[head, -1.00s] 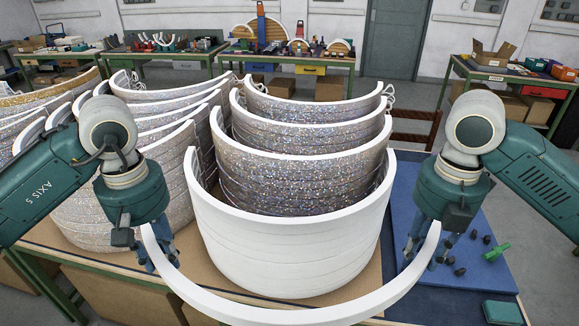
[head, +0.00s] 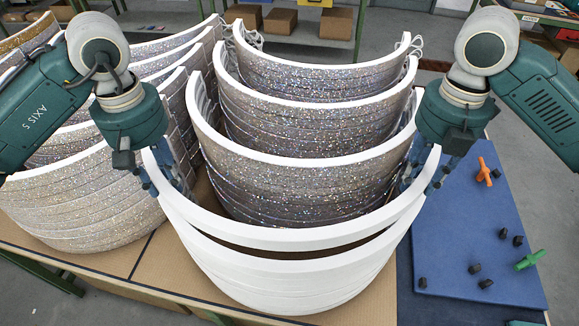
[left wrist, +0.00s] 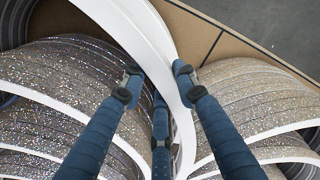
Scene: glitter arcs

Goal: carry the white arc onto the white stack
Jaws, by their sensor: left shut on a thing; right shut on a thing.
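The white arc (head: 285,239) is held level between my two grippers. It is above the white stack (head: 290,288), with a dark gap showing between them at the front. My left gripper (head: 168,180) is shut on the arc's left end, and my right gripper (head: 413,177) is shut on its right end. In the left wrist view the arc (left wrist: 135,22) runs between the blue fingers of the left gripper (left wrist: 155,88). The arc and the arms hide the back parts of the stack's rim.
Glittery arc stacks (head: 300,185) stand close behind the white stack, and more glittery stacks (head: 85,205) stand to the left. A blue board (head: 465,230) with black knobs, an orange piece (head: 484,172) and a green piece (head: 530,260) lies on the right.

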